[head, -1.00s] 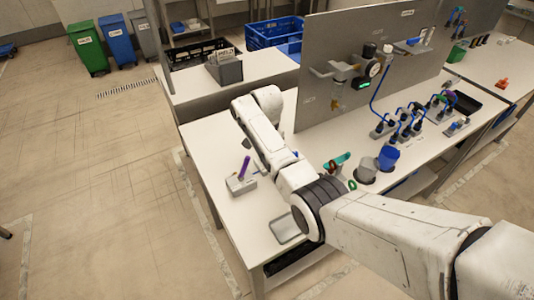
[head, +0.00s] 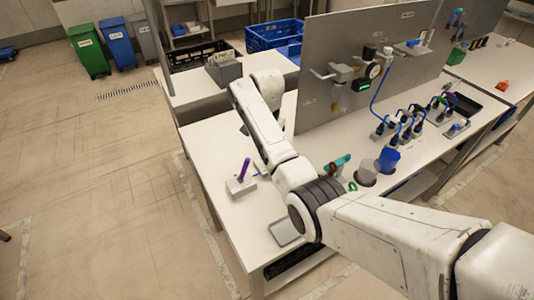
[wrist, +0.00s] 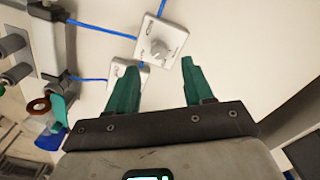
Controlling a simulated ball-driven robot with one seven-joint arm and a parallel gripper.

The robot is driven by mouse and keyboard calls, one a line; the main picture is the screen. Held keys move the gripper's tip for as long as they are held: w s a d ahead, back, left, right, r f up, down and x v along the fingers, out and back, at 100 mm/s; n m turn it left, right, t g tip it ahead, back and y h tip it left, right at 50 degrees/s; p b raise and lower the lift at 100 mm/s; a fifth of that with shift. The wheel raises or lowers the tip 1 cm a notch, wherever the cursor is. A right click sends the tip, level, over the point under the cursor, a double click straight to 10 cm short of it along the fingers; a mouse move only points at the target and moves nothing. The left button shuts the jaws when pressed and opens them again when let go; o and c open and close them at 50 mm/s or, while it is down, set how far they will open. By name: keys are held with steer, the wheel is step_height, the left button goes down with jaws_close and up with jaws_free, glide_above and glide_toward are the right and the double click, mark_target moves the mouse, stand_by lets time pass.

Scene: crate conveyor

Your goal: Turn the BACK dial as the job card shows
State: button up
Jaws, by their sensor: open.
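In the wrist view, a white dial box with a pale round knob (wrist: 158,49) sits on the white surface, a little beyond my fingertips. A second white box (wrist: 120,73) lies nearer and is partly hidden behind my left finger. Blue cables join the boxes. I cannot tell for sure which one is the back dial. My gripper (wrist: 160,70) is open, with its two green fingers apart and nothing between them. The knob appears apart from both fingers. In the head view my arm hides the gripper and the dials. No job card is readable.
The white bench (head: 205,145) carries a grey block with a purple handle (head: 241,180) and a grey tray (head: 286,232). A blue cup (head: 388,159) and several blue-cabled fittings stand to the right. An upright grey panel (head: 420,75) rises behind the arm.

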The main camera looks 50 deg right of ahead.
steer(key=shift+r+b, duration=0.3)
steer(key=shift+r, duration=2.4)
